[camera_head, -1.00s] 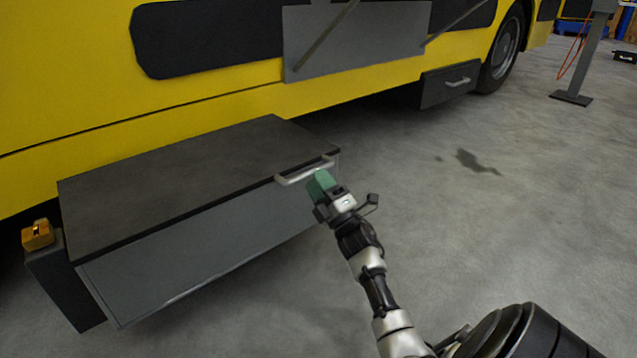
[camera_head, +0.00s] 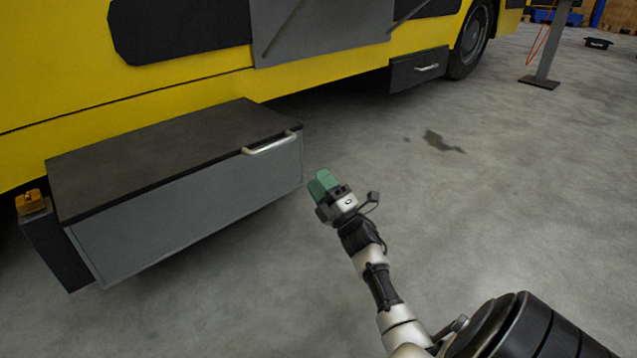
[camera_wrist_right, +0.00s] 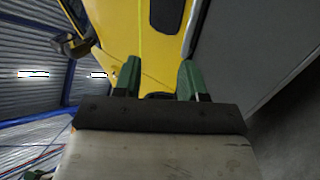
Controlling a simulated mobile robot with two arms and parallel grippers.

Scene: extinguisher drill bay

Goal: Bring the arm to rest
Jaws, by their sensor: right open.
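My right gripper (camera_head: 323,184), with green fingers, is in the head view to the right of the dark grey drawer box (camera_head: 190,206). It is open and empty, with bare floor around it. In the right wrist view the two green fingers (camera_wrist_right: 158,82) stand apart with nothing between them. The drawer box has a black top and a silver handle (camera_head: 270,143) near its upper right corner. The gripper is apart from the handle, to its lower right. My left gripper is not in view.
The yellow vehicle (camera_head: 180,80) runs along the back, with a wheel (camera_head: 471,38) and a smaller closed drawer (camera_head: 418,70). A small orange-yellow object (camera_head: 30,201) sits on a dark block at the left. A grey post (camera_head: 553,45) stands at the upper right.

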